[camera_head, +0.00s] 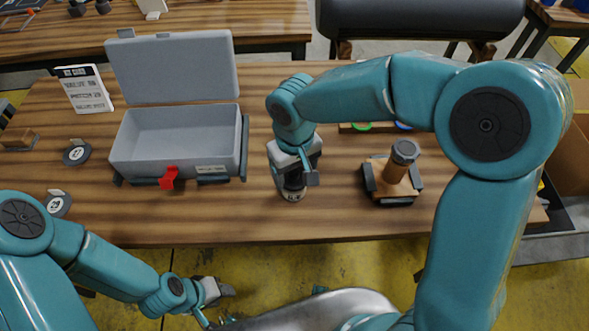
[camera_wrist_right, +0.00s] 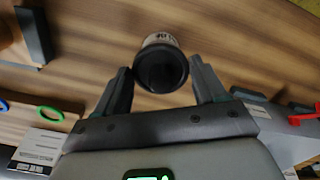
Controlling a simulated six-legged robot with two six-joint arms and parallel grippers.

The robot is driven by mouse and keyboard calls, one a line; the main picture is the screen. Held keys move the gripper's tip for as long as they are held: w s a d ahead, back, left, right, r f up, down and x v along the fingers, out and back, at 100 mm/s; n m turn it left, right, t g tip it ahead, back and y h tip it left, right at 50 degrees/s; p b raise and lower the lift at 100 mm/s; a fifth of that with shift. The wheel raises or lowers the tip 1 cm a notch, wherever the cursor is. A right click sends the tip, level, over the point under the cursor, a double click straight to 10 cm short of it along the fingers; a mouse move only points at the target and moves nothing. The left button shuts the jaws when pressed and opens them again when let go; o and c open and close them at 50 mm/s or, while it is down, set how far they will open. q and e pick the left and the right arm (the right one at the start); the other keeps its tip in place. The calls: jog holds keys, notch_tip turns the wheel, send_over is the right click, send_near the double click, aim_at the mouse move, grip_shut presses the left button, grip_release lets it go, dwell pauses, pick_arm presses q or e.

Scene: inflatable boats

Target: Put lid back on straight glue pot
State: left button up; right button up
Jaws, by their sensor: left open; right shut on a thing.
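The glue pot (camera_head: 293,195) is a small pale pot with printed marks, standing on the wooden table near its front edge. My right gripper (camera_head: 293,176) points down over it and hides most of its top in the head view. In the right wrist view the dark round lid (camera_wrist_right: 162,69) lies between the two fingers of my right gripper (camera_wrist_right: 162,88), which is shut on it. The pale pot wall (camera_wrist_right: 160,39) shows just beyond the lid; I cannot tell whether the lid is fully seated. My left gripper (camera_head: 222,305) is open and empty, below the table's front edge.
An open grey case (camera_head: 175,150) with a red latch (camera_head: 168,178) stands left of the pot.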

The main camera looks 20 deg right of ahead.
jog(key=o, duration=1.1)
jog(key=shift+r, duration=0.1)
jog(key=shift+r+p, duration=2.7)
jog(key=shift+r, duration=0.75)
grip_shut()
jog(key=shift+f, duration=0.2)
